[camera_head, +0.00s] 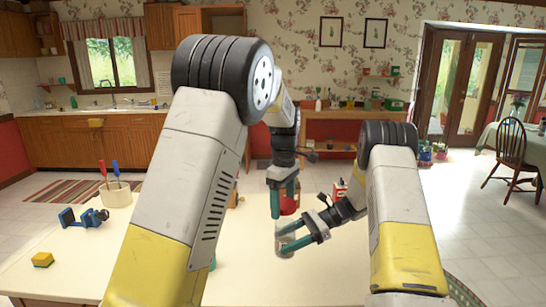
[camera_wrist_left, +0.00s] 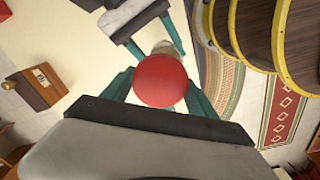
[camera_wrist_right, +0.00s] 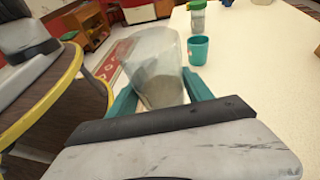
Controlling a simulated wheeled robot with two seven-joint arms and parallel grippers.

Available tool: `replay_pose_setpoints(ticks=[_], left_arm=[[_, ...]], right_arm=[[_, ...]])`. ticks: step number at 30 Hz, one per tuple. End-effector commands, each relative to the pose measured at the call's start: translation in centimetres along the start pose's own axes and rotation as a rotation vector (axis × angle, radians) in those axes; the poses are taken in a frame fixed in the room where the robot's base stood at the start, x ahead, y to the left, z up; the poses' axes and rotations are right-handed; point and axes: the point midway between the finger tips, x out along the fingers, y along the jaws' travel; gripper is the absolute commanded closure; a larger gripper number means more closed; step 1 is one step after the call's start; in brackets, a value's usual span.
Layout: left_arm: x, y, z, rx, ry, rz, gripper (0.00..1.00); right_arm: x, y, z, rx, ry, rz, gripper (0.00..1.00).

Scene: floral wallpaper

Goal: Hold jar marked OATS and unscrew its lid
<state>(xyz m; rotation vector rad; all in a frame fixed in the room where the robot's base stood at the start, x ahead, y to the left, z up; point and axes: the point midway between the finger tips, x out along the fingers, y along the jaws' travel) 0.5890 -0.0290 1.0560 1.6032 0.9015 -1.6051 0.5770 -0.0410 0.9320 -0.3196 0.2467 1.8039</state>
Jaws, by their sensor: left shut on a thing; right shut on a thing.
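A clear glass jar (camera_head: 284,243) is upright above or on the pale table, held between the fingers of my right gripper (camera_head: 300,237). It fills the middle of the right wrist view (camera_wrist_right: 155,65), with grainy beige contents low inside; no label is readable. A round red lid (camera_head: 289,204) is between the fingers of my left gripper (camera_head: 285,190), directly above the jar. The left wrist view shows the lid (camera_wrist_left: 160,80) from above, with a little glass past it. Both grippers are shut on their things.
A teal cup (camera_wrist_right: 199,50) and a small shaker (camera_wrist_right: 197,18) stand on the table (camera_wrist_right: 260,50). A red-and-white tin (camera_head: 340,188) is behind my right gripper. The table's front middle is clear.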

Motion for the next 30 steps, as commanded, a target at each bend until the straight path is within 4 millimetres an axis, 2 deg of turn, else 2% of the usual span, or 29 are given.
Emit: replay_pose_setpoints(ticks=[2,9,17,26,30], left_arm=[[0.0,0.0,0.0,0.0,0.0,0.0,0.81],[0.0,0.0,0.0,0.0,0.0,0.0,0.81],[0.0,0.0,0.0,0.0,0.0,0.0,0.81],[4.5,-2.8,-3.8,0.245,-0.012,0.002,0.81],[7.4,-5.2,-6.2,0.414,-0.015,0.006,0.81]], right_arm=[[-1.2,0.5,0.1,0.055,0.001,-0.138,1.0],[-6.0,1.7,-1.7,0.202,0.001,-0.542,1.0],[-10.4,4.3,-3.8,0.309,0.001,-0.837,1.0],[-10.2,4.0,-3.6,0.299,0.0,-0.825,1.0],[-10.2,4.0,-3.6,0.299,0.0,-0.824,1.0]])
